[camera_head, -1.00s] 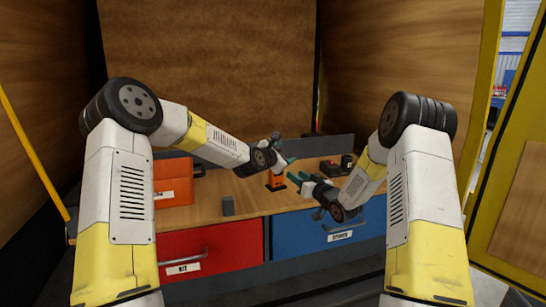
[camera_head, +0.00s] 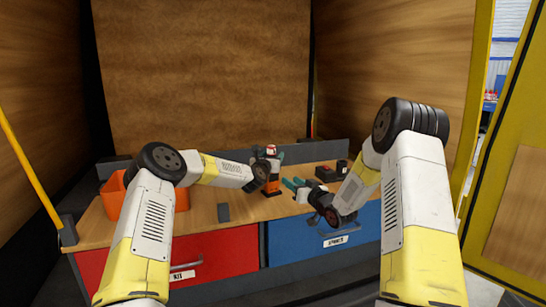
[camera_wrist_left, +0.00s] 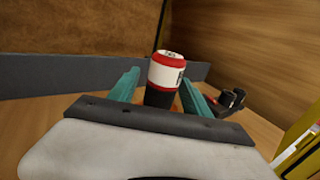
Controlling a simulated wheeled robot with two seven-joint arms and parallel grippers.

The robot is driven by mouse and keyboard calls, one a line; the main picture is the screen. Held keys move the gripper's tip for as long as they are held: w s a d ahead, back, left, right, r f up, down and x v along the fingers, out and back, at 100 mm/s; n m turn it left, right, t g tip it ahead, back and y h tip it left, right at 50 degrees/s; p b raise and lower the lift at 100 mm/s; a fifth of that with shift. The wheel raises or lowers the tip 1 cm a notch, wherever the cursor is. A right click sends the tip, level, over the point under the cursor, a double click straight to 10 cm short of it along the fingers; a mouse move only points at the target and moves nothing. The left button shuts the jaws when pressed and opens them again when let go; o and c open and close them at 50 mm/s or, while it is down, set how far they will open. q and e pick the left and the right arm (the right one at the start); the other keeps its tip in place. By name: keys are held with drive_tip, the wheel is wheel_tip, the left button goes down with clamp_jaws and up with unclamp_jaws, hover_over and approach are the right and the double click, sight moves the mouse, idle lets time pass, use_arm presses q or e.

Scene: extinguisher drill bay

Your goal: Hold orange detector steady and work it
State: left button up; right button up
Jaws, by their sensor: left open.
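The orange detector (camera_head: 271,187) stands upright on the wooden bench on a dark base. A red-and-white cylinder (camera_head: 271,149) shows directly above it; I cannot tell whether it is part of the detector. My left gripper (camera_head: 268,159) is open at the cylinder's height. In the left wrist view, the cylinder (camera_wrist_left: 166,77) has a red band, a white label and a black lower part, and stands between the teal fingers, with gaps visible. My right gripper (camera_head: 291,184) is low, just right of the detector, with its teal fingers pointing towards it; their gap is unclear.
A dark device with red (camera_head: 326,172) lies behind the right gripper. Red (camera_head: 215,252) and blue (camera_head: 291,239) drawers form the bench front.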

use_arm(q)
drive_tip(key=shift+w+d, duration=0.2)
drive_tip(key=shift+w, duration=0.45)
clamp_jaws()
unclamp_jaws()
drive_tip(key=shift+s, duration=0.1)
